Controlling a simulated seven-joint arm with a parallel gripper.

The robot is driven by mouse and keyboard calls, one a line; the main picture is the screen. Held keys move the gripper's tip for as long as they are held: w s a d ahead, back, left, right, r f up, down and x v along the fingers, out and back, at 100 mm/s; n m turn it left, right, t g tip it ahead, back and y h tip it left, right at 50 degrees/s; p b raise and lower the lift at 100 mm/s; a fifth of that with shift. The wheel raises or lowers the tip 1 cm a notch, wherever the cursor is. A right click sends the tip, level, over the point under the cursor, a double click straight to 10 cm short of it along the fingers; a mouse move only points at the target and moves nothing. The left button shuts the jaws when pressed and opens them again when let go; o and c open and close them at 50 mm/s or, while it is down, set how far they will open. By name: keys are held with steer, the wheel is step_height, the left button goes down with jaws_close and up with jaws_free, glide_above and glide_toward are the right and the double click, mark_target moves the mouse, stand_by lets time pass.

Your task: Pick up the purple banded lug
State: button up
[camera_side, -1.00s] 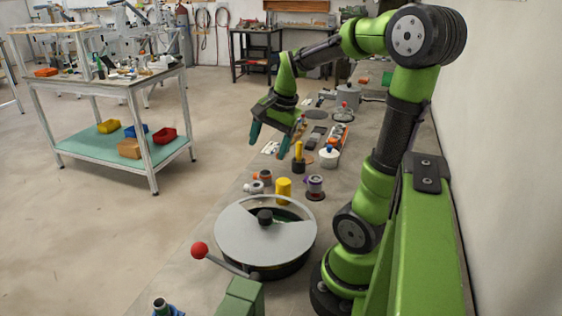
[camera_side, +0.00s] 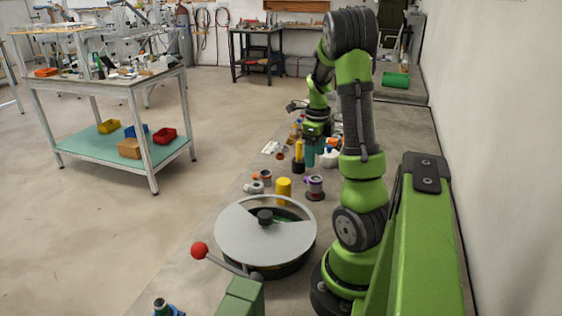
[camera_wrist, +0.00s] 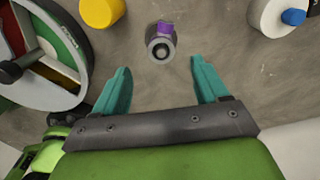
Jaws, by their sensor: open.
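The purple banded lug (camera_side: 315,188) is a short grey cylinder with a purple patch, standing on the bench to the right of a yellow cylinder in the side view. In the wrist view the lug (camera_wrist: 161,48) shows from above, with purple at its far edge. It lies just beyond my fingertips, roughly centred between them. My gripper (camera_wrist: 160,73) is open, with two teal fingers and nothing between them. In the side view my gripper (camera_side: 316,157) hangs behind the lug, pointing down and apart from it.
The yellow cylinder (camera_side: 283,189) stands close to the lug. Small parts (camera_side: 259,181) lie left of the yellow cylinder. A white pot with a blue knob (camera_wrist: 278,16) is at upper right in the wrist view.

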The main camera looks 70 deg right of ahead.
mark_target(314, 178)
step_height(314, 178, down, 9)
steer(key=shift+s+f, duration=0.1)
stand_by(0.4)
steer(key=shift+c, duration=0.3)
steer(key=c, duration=1.1)
steer(key=shift+r, duration=6.05)
